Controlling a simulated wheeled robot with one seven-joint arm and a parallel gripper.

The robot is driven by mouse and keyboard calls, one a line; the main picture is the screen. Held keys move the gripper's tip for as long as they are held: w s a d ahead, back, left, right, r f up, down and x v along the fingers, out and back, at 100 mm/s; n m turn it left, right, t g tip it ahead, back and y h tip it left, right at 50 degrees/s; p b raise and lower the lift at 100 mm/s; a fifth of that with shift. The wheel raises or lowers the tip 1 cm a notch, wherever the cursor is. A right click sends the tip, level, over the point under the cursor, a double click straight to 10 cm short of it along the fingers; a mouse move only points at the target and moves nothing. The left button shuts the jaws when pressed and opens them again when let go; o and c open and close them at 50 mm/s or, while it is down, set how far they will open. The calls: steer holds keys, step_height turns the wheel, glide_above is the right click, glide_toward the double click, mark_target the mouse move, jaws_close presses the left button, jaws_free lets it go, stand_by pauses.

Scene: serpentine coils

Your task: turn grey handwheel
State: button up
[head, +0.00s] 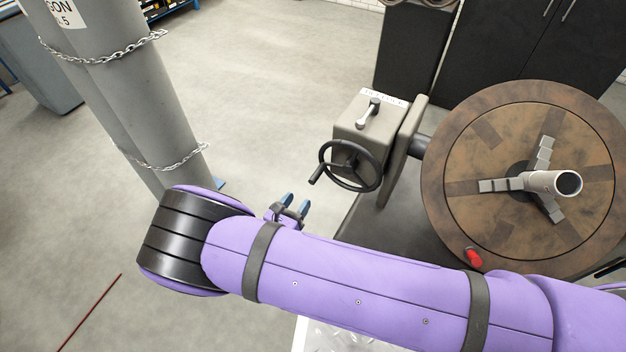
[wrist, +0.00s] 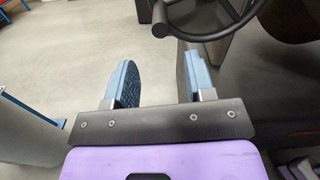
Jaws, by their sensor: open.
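The handwheel (head: 376,174) is a dark ring with spokes and a crank knob, on the front of a grey-beige gearbox (head: 361,122). Its rim also shows at the top right of the wrist view (wrist: 205,36). My gripper (head: 293,206) is open and empty, below and left of the handwheel in the head view. Its two blue-padded fingers (wrist: 157,82) stand apart in the wrist view with bare floor between them. The right finger appears close below the rim, but I see no contact. My purple arm hides part of the gripper in the head view.
A large round brown turntable (head: 466,210) with a three-jaw chuck stands right of the gearbox. A red knob (head: 474,257) sits near its lower edge. Tall grey gas cylinders (head: 150,100) with chains stand at the left. Open floor (head: 270,95) lies between.

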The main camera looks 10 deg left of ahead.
mark_target(313, 180)
steer(key=x, duration=0.9)
steer(key=shift+w, duration=0.15)
steer(key=shift+d, duration=0.1)
jaws_close()
